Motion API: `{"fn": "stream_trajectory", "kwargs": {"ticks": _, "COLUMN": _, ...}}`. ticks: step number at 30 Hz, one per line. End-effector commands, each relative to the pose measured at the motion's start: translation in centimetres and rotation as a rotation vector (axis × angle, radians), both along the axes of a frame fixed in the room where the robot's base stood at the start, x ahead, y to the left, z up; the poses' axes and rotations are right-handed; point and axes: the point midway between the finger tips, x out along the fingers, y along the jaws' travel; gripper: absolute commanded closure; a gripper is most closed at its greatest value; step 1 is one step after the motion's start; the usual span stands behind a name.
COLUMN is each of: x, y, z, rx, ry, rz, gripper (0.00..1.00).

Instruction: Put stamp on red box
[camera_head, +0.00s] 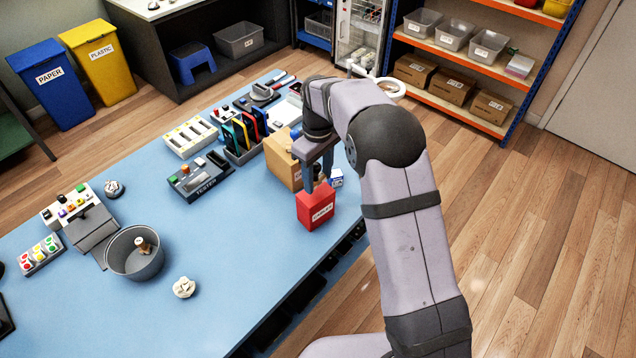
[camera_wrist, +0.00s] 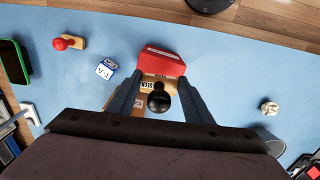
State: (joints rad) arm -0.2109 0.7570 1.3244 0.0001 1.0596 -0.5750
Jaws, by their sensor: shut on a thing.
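My gripper (camera_head: 318,181) is shut on a stamp with a round black knob (camera_wrist: 158,101), which shows between the two fingers in the wrist view (camera_wrist: 160,80). In the head view the stamp is mostly hidden by the fingers. The red box (camera_head: 316,207) stands upright near the table's right edge, with a white label on its front. My gripper is just behind and above it in the head view. In the wrist view the red box (camera_wrist: 162,58) lies just beyond the fingertips. I cannot tell whether the stamp touches it.
A cardboard box (camera_head: 281,162) stands close behind on the left. A small white and blue box (camera_head: 336,178) is to the right. A red-knobbed stamp (camera_wrist: 66,43) lies farther off in the wrist view. A grey bin (camera_head: 134,256) and crumpled paper (camera_head: 184,288) are at the front left.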

Motion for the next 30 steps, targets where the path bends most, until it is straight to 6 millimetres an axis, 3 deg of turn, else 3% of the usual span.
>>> {"fn": "stream_trajectory", "kwargs": {"ticks": 5, "x": -0.1, "y": 0.0, "z": -0.6, "rx": -0.001, "ry": 0.004, "rz": 0.000, "gripper": 0.76}}
{"fn": "stream_trajectory", "kwargs": {"ticks": 14, "x": -0.1, "y": 0.0, "z": -3.5, "rx": 0.000, "ry": 0.001, "rz": 0.000, "gripper": 0.76}}
{"fn": "stream_trajectory", "kwargs": {"ticks": 27, "x": 0.0, "y": 0.0, "z": -4.2, "rx": 0.000, "ry": 0.000, "rz": 0.000, "gripper": 0.76}}
{"fn": "stream_trajectory", "kwargs": {"ticks": 28, "x": 0.0, "y": 0.0, "z": -4.1, "rx": 0.000, "ry": 0.000, "rz": 0.000, "gripper": 0.47}}
{"fn": "stream_trajectory", "kwargs": {"ticks": 30, "x": 0.0, "y": 0.0, "z": -4.1, "rx": 0.000, "ry": 0.000, "rz": 0.000, "gripper": 0.35}}
